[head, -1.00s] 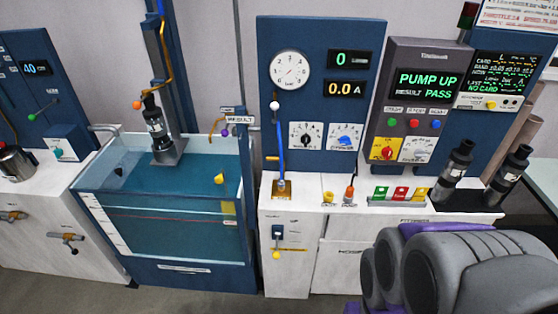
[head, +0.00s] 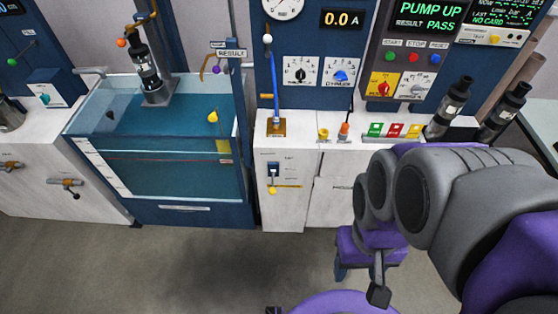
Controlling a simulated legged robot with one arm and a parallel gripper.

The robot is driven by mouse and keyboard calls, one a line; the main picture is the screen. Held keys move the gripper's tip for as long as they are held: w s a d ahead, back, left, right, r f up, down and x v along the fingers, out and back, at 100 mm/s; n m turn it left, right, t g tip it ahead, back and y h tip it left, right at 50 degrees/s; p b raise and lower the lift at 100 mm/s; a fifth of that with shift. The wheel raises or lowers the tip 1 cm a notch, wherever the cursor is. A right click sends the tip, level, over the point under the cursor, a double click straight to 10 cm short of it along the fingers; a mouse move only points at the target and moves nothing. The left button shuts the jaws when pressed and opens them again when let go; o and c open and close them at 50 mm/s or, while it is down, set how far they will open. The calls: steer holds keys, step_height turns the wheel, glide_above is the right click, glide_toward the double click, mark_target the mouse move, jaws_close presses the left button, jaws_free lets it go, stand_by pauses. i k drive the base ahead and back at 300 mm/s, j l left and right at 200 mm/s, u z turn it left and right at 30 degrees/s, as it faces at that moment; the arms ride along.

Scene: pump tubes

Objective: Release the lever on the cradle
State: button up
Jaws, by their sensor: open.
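My gripper (head: 360,286) is low at the right, over the floor in front of the white cabinet, far from the cradle. It is open and I see nothing in it. Part of it is hidden by my arm.
The water tank (head: 160,214) has a yellow float-like piece (head: 213,117) inside. A blue lever with a white knob (head: 267,39) stands on the bench to its right. Two more dark tubes (head: 447,108) (head: 504,112) stand at the far right. The floor (head: 150,268) in front is clear.

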mark_target(131, 31)
steer(key=k+l, duration=0.7)
steer(key=u, duration=1.2)
steer(key=i+j+u, duration=0.45)
steer(key=i+u, duration=0.2)
steer(key=i, duration=0.3)
steer(key=i+u, duration=0.35)
steer(key=i, duration=0.15)
